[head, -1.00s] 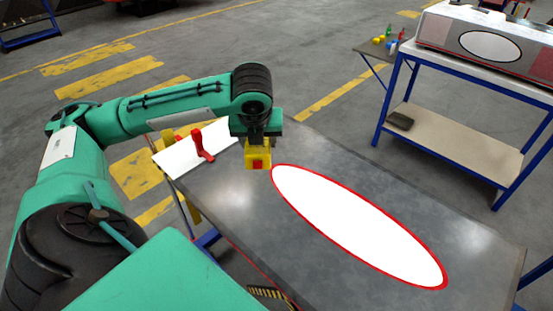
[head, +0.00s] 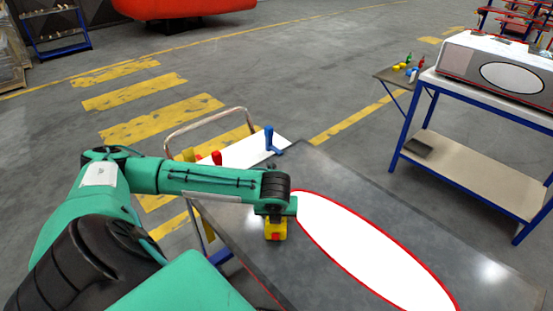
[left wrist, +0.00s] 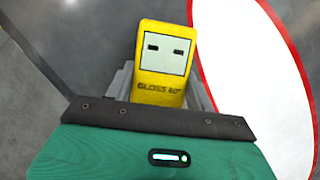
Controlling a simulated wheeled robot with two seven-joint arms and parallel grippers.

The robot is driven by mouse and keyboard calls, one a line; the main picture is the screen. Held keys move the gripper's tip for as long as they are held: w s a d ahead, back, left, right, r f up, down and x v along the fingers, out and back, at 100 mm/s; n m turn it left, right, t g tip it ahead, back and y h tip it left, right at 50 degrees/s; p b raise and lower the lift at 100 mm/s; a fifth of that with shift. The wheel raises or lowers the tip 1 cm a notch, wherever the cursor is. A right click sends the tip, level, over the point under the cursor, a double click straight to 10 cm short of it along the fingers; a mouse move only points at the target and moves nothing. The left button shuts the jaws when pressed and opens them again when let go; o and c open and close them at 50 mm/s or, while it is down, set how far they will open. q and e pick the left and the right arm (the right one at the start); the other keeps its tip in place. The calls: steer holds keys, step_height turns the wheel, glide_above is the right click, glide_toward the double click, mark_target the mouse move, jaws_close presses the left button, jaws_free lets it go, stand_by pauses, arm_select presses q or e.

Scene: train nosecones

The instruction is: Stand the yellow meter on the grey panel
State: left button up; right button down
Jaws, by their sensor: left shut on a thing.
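The yellow meter (head: 275,229) is a small block with a red patch, held by my left gripper (head: 272,216) over the left end of the dark grey panel (head: 362,180). In the left wrist view the meter (left wrist: 164,62) shows a pale face with two dark slots and the print "GLOSS 60"; my left gripper (left wrist: 160,92) is shut on it. A white oval (head: 370,250) with a red rim lies on the panel, right of the meter and apart from it. I cannot tell whether the meter's underside touches the panel. My right gripper is not in view.
A white-topped cart (head: 243,152) with a red clamp (head: 217,158) and a blue clamp (head: 269,139) stands beyond the panel's left end. A blue-framed bench (head: 480,95) carries a white and grey nosecone (head: 465,60) at the right. The panel's far strip is bare.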

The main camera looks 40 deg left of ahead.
arm_select(q)
steer(key=shift+f, duration=0.8)
steer(key=o, duration=1.2)
steer(key=shift+f, duration=0.1)
steer(key=shift+o, duration=0.2)
steer(key=b+v, duration=0.1)
steer(key=v, duration=1.1)
steer(key=shift+b, duration=0.3)
